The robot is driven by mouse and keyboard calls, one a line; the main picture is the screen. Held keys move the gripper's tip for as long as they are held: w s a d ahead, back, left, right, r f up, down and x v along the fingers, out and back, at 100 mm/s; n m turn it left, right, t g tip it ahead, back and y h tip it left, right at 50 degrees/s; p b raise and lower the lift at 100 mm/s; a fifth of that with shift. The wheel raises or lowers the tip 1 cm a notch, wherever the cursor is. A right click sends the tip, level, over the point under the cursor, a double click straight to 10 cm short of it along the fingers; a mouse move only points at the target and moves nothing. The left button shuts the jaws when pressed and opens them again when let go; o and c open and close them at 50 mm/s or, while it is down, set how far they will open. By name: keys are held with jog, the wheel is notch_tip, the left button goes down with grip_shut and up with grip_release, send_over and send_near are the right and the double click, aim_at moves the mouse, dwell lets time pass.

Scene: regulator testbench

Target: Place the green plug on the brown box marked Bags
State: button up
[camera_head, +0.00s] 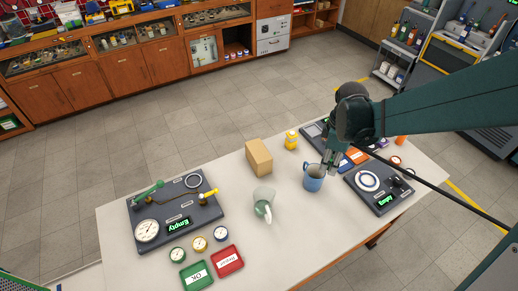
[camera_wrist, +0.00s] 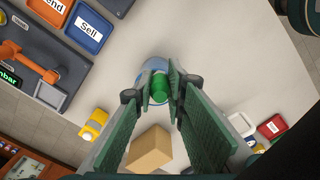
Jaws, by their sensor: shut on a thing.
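The green plug (camera_wrist: 159,88) shows in the wrist view between my fingertips, with the blue mug (camera_wrist: 152,68) around and behind it. My gripper (camera_head: 329,163) is shut on the plug, over the mug (camera_head: 313,182) in the head view. I cannot tell how far the plug is inside the mug. The plug is not clear in the head view. The brown box (camera_head: 259,157) stands upright on the table to the left of the mug; it also shows at the bottom of the wrist view (camera_wrist: 149,150). No marking on it is readable.
A yellow bottle (camera_head: 291,140) stands behind the mug. A clear jug (camera_head: 263,204) stands in front of the box. A gauge panel (camera_head: 178,216) lies left and a dial panel (camera_head: 379,188) right. Red (camera_head: 227,261) and green (camera_head: 197,276) trays lie at the front.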

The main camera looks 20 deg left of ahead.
jog(key=w+a+r+p, duration=0.1)
jog(key=w+a+r, duration=0.1)
jog(key=a, duration=0.5)
jog(key=w+a+r+p, duration=0.2)
jog(key=w+a, duration=0.1)
jog(key=a, duration=0.5)
notch_tip(320, 180, up, 3)
jog(key=n+p, duration=0.1)
jog(key=p, duration=0.1)
send_over(258, 150)
jog(key=shift+d, duration=0.1)
jog(key=shift+f, duration=2.9)
jog(key=shift+f, duration=0.1)
jog(key=shift+f, duration=1.95)
jog(key=shift+f, duration=0.2)
